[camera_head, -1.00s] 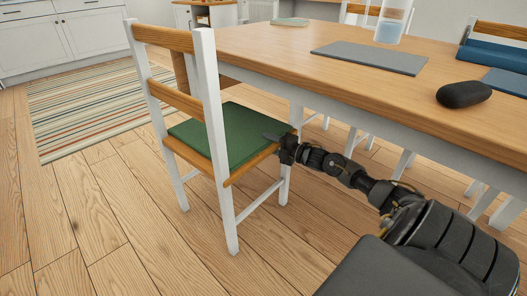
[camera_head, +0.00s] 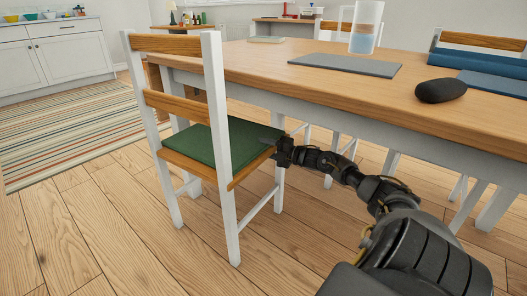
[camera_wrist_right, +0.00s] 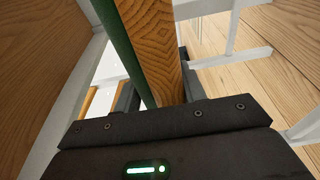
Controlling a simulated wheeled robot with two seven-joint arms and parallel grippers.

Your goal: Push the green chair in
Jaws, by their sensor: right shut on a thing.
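The green chair (camera_head: 236,142) has a white frame, wooden back slats and a green seat pad. It stands upright at the near left side of the table (camera_head: 300,66), its seat partly under the table's edge. My right gripper (camera_head: 280,150) is at the seat's right edge. In the right wrist view, the wooden seat rail (camera_wrist_right: 152,45) and the green pad (camera_wrist_right: 122,48) run down between the fingers, and the gripper is shut on the seat edge. The fingertips are partly hidden by the seat. My left gripper is not in view.
On the table are a grey mat (camera_head: 345,66), a black rounded object (camera_head: 441,91) and a glass pitcher (camera_head: 366,27). Other chairs (camera_head: 480,42) stand behind. A striped rug (camera_head: 75,128) lies at left before white cabinets (camera_head: 70,50). The near floor (camera_head: 120,225) is clear.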

